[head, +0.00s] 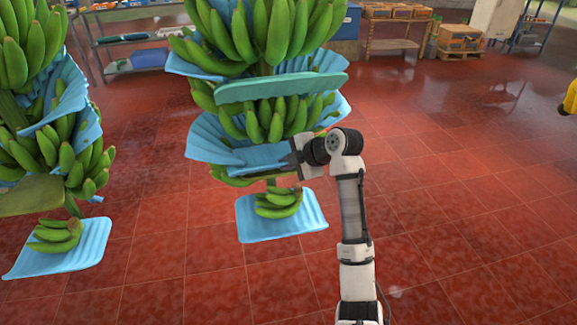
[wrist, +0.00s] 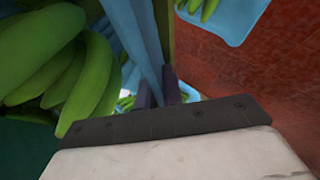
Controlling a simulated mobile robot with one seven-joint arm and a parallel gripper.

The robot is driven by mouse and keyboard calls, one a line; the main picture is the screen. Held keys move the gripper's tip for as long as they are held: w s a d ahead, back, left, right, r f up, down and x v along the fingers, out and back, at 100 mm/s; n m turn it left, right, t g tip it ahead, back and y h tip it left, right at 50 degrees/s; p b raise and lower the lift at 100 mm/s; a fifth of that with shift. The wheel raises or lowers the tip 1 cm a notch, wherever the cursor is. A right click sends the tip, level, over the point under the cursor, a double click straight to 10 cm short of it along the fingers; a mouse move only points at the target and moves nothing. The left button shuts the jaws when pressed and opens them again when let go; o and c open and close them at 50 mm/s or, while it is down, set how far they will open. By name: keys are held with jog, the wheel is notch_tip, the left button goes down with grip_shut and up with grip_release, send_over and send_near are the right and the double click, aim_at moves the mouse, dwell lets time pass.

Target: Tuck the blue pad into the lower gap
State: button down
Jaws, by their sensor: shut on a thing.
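The blue pad (head: 247,158) lies roughly flat at the lower part of the middle hanging banana stem, below the lower hands of green bananas (head: 265,120). My gripper (head: 293,158) is at its right end, shut on it. In the wrist view, blue material (wrist: 143,40) runs up from between the dark fingers (wrist: 158,92), beside green bananas (wrist: 75,75). The lower gap is largely hidden by the pad and blue sheeting; how deep the pad sits in it I cannot tell. A teal pad (head: 282,88) sits higher on the stem.
Another stem with bananas (head: 50,150) hangs at left. Shelves (head: 125,40) and crates (head: 397,12) stand far back. The red floor (head: 470,190) at right is clear.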

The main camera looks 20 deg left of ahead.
jog(key=shift+f+b, duration=0.35)
jog(key=shift+b, duration=0.05)
dwell(0.7)
jog(key=c, duration=1.5)
grip_release()
jog(key=shift+w, duration=0.1)
jog(key=shift+o, duration=0.2)
